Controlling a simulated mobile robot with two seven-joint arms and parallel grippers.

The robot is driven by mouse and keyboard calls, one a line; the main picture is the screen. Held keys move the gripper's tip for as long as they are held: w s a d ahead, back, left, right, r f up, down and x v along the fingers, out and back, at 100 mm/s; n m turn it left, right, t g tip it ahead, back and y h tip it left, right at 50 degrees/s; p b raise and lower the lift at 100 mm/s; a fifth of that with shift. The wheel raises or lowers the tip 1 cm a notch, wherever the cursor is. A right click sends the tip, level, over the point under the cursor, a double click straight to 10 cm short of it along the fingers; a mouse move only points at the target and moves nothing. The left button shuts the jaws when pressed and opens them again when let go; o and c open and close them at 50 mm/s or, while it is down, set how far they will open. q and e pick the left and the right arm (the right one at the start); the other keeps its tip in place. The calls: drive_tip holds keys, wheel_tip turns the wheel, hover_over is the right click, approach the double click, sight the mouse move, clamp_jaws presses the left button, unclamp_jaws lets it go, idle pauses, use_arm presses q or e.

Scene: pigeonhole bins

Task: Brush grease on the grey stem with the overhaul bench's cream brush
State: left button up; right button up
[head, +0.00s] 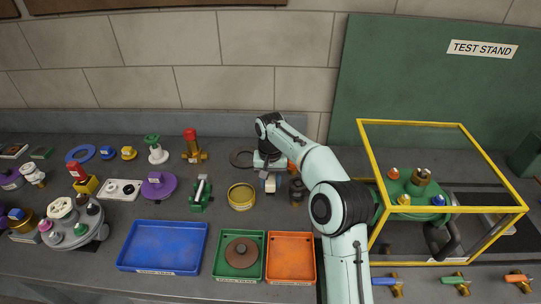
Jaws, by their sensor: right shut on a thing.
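My right gripper (269,182) is low over the bench, right of the round yellow tin (241,197). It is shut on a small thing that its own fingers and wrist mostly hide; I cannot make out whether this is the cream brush. No cream brush shows clearly elsewhere. A grey stem (203,186) stands tilted in a small green holder (197,204), left of the tin and apart from the gripper. My left gripper is not in view.
A blue tray (163,225), a green tray (220,267) with a brown disc, and an orange tray (291,238) line the front. A yellow frame (440,210) surrounds a green valve body at right. Several coloured valve parts crowd the left.

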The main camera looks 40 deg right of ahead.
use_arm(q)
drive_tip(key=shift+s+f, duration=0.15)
use_arm(e)
drive_tip(key=shift+f, duration=0.45)
drive_tip(key=o, duration=1)
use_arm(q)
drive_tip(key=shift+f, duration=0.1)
use_arm(e)
drive_tip(key=shift+f, duration=0.2)
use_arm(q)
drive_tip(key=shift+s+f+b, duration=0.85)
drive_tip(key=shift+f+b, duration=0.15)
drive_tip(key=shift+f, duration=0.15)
use_arm(e)
drive_tip(key=shift+f, duration=2.8)
